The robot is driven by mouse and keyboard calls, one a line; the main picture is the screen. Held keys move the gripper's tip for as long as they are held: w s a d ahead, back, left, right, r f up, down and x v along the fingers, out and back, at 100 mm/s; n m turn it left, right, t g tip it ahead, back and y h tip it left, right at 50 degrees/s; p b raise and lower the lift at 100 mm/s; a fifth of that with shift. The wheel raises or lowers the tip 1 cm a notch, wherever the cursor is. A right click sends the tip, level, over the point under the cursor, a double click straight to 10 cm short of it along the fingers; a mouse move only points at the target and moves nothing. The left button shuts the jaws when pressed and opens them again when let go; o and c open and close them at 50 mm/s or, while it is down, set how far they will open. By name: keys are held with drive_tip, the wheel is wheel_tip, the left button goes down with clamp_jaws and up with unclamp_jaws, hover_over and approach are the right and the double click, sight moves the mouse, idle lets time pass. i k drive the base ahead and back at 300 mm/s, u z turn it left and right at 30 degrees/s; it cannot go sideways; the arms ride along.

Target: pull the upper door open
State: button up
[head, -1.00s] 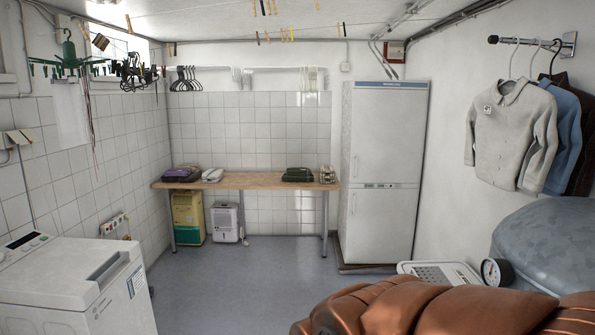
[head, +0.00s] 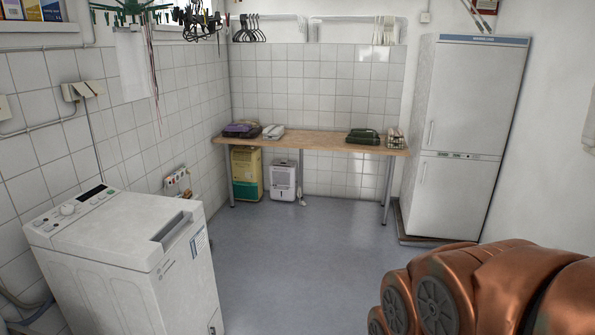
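The tall white fridge-freezer stands at the right against the back of the room. Its upper door (head: 477,98) is shut, with a blue strip along the top. A slim vertical handle (head: 431,132) sits near that door's lower left edge. The lower door (head: 457,198) is also shut and has its own handle (head: 424,172) near its top left. A narrow panel with small dark marks runs between the doors. My copper-coloured arm fills the lower right corner, in front of the fridge's foot. My gripper is not in view.
A wooden table (head: 310,141) with folded items stands left of the fridge. A yellow-green container (head: 246,173) and a white appliance (head: 283,181) are under it. A white washing machine (head: 130,265) stands at the near left. The grey floor (head: 295,250) between is clear.

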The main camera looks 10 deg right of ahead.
sight(474, 91)
drive_tip(key=z, duration=0.7)
drive_tip(key=i, duration=1.65)
drive_tip(key=z, duration=0.4)
drive_tip(key=i, duration=1.8)
drive_tip(key=u, duration=0.3)
drive_tip(key=i, duration=0.75)
drive_tip(key=u, duration=0.2)
